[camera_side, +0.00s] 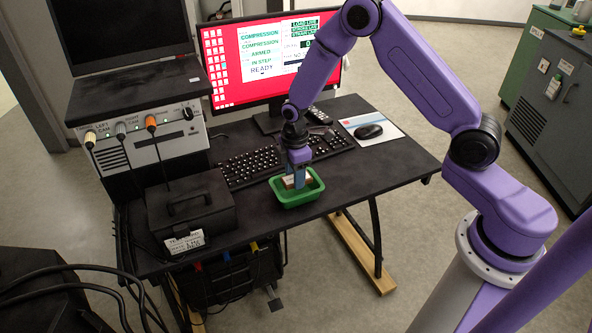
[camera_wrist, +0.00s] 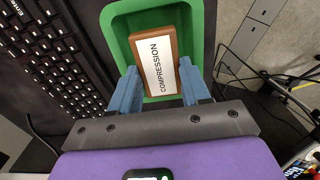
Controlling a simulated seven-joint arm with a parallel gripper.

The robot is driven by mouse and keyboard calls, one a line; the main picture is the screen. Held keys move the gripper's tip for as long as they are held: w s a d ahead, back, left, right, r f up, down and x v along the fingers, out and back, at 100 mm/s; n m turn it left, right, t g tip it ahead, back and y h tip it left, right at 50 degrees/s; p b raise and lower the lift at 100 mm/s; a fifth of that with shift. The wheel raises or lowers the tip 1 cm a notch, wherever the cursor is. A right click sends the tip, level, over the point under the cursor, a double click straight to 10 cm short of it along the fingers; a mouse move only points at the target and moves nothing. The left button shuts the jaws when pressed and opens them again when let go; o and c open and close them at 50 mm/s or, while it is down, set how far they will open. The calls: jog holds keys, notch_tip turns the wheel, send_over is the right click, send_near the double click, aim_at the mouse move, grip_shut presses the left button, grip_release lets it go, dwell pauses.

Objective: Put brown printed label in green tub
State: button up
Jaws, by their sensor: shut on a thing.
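The brown printed label (camera_wrist: 161,64) is a brown block with a white face reading "COMPRESSION". In the wrist view it lies within the outline of the green tub (camera_wrist: 113,27), between the two blue fingers of my gripper (camera_wrist: 161,88). My gripper is shut on its near end. In the side view my gripper (camera_side: 297,180) points down into the green tub (camera_side: 299,198), and the brown label (camera_side: 289,182) shows in the tub's opening beside the fingers. I cannot tell whether the label touches the tub floor.
A keyboard (camera_side: 252,168) lies behind the tub, with a mouse (camera_side: 368,131) on a pad to the right. A black case (camera_side: 190,207) stands to the left. A monitor (camera_side: 270,60) stands at the back. The desk right of the tub (camera_side: 375,165) is clear.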

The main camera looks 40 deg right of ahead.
jog(key=o, duration=1.5)
jog(key=shift+o, duration=0.2)
jog(key=shift+r, duration=2.45)
notch_tip(320, 180, up, 17)
jog(key=s+a+r, duration=0.1)
jog(key=s+a, duration=0.1)
jog(key=s, duration=0.6)
jog(key=s+a, duration=0.3)
jog(key=s, duration=0.4)
jog(key=s+d+f, duration=0.1)
jog(key=s+d, duration=0.1)
jog(key=s, duration=0.6)
jog(key=s+d+f+m, duration=0.1)
jog(key=s+d, duration=0.1)
jog(key=s, duration=0.7)
jog(key=shift+s+d+f, duration=0.15)
jog(key=shift+s+d, duration=0.1)
jog(key=shift+d, duration=0.1)
